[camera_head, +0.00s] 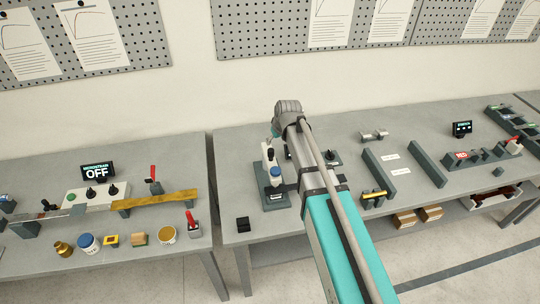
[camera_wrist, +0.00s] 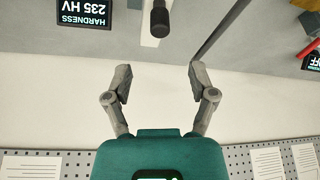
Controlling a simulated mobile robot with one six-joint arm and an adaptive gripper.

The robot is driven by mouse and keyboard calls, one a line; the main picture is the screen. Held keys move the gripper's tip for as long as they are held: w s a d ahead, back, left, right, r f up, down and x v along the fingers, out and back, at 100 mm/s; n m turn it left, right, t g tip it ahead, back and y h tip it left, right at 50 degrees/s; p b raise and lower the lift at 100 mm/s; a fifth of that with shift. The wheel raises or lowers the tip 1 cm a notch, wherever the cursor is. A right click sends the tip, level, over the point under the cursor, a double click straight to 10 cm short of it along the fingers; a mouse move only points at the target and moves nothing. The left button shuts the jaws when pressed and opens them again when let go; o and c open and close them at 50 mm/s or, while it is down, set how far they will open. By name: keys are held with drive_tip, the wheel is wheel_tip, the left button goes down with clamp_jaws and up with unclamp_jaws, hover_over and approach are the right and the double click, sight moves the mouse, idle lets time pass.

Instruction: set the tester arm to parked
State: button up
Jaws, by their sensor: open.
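A small white tester (camera_head: 268,160) with a blue round part stands on a dark base at the left of the right-hand bench. My gripper (camera_head: 276,134) is just above and behind its top, partly hidden by my own arm. In the wrist view my gripper (camera_wrist: 159,70) is open, with nothing between its fingers. A black cylindrical handle (camera_wrist: 160,18) shows beyond the gap between the fingertips, apart from both. It may belong to the tester arm; its mounting and the arm's setting cannot be made out. A display (camera_wrist: 85,12) reads "HARDNESS 235 HV", upside down.
Dark rails (camera_head: 378,174) and a small metal specimen (camera_head: 374,135) lie to the right of my arm. The left bench (camera_head: 190,255) holds a display (camera_head: 98,171) reading "OFF", a brass-coloured bar (camera_head: 160,200) and red-handled levers. A pegboard (camera_head: 270,30) hangs on the wall behind.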

sight(271, 150)
drive_tip(key=shift+b+x, duration=4.85)
drive_tip(key=shift+x, duration=0.75)
clamp_jaws()
